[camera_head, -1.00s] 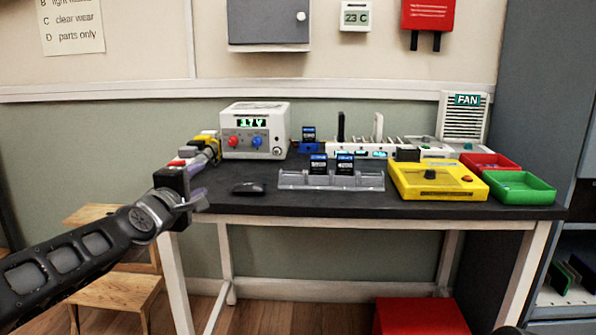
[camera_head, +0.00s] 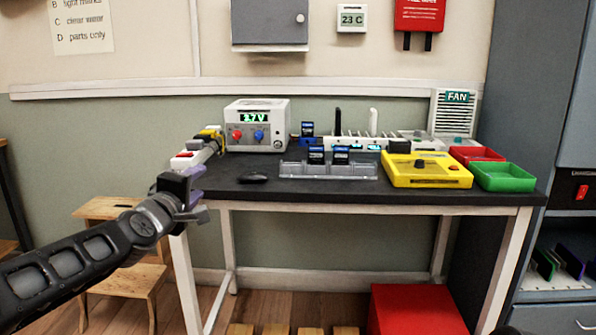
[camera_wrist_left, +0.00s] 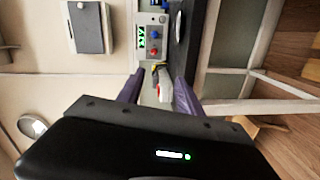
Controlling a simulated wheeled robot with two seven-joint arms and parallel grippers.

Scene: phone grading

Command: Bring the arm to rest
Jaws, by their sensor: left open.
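My left arm comes in from the left in the head view. Its gripper (camera_head: 191,199) is in the air by the table's left front corner. In the left wrist view the two purple fingers (camera_wrist_left: 158,92) stand apart with nothing held between them. Beyond them, red, white and yellow items on the table's left end show in the gap. My right gripper is not in view.
The black table (camera_head: 255,196) carries a power supply (camera_head: 257,126), a mouse (camera_head: 253,179), a clear rack (camera_head: 328,171), a yellow device (camera_head: 427,172), red (camera_head: 477,154) and green (camera_head: 503,178) trays. A wooden stool (camera_head: 110,210) stands left, a red box (camera_head: 415,310) below.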

